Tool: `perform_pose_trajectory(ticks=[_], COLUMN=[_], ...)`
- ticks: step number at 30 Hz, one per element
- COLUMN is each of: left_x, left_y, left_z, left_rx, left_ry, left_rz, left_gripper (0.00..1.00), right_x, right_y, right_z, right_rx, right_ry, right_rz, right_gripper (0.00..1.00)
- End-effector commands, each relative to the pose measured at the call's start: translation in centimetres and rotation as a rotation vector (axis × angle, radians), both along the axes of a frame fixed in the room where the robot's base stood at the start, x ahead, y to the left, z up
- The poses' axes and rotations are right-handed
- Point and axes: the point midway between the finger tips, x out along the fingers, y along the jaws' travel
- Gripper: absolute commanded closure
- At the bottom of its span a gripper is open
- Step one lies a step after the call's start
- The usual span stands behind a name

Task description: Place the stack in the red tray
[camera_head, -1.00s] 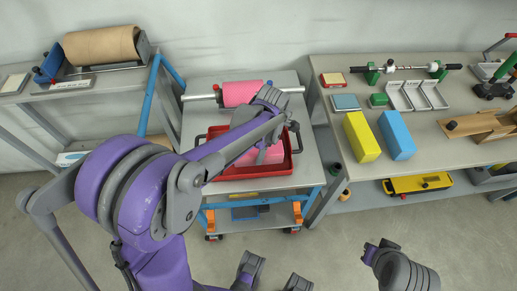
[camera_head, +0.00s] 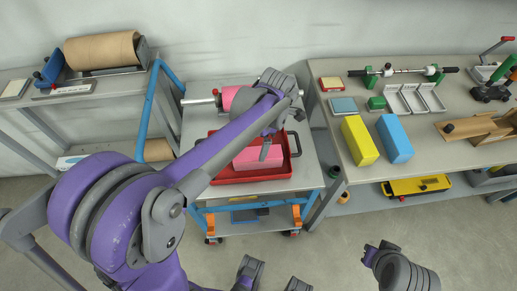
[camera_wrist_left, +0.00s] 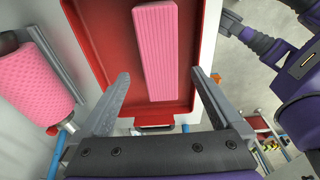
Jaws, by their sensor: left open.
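The pink stack (camera_head: 247,158) lies in the red tray (camera_head: 249,175) on the cart. In the left wrist view the long pink stack (camera_wrist_left: 158,50) lies flat inside the red tray (camera_wrist_left: 95,42), clear of its side walls. My left gripper (camera_head: 264,150) is above the tray, and my arm hides part of the stack and the tray. The left wrist view shows its two fingers (camera_wrist_left: 160,82) wide apart, one to each side of the stack's near end and with nothing held. My right gripper is not clearly seen.
A pink roll (camera_head: 231,97) on a metal bar stands behind the tray. The right table holds a yellow block (camera_head: 360,140), a blue block (camera_head: 395,138) and a white divided tray (camera_head: 415,99). A brown paper roll (camera_head: 103,49) is on the left table.

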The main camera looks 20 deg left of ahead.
Motion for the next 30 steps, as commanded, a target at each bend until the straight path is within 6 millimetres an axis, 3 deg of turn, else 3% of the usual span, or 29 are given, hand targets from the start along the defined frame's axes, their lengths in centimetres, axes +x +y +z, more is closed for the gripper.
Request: perform_pose_trajectory(ticks=[6,14,17,22,30], left_x=[0.3,-0.5,-2.2,-6.6,-13.2], left_y=[-0.5,-0.7,-0.8,-1.1,-1.6], left_z=[4.0,5.5,5.6,5.0,2.2], left_rx=[0.0,-0.012,-0.033,-0.036,0.117], left_ry=[0.0,-0.01,-0.036,-0.106,-0.185], left_rz=[0.0,-0.091,-0.289,-0.807,-1.626], left_gripper=[0.01,0.01,0.01,0.01,0.01], right_x=[0.1,0.1,0.1,0.1,0.1], right_y=[0.0,0.0,0.0,0.0,0.0], right_z=[0.5,0.7,0.7,0.6,0.6], right_rx=[0.0,0.0,0.0,0.0,0.0], right_ry=[-0.002,-0.002,-0.002,-0.002,-0.002], right_rz=[0.0,0.0,0.0,0.0,0.0], right_gripper=[1.0,1.0,1.0,1.0,1.0])
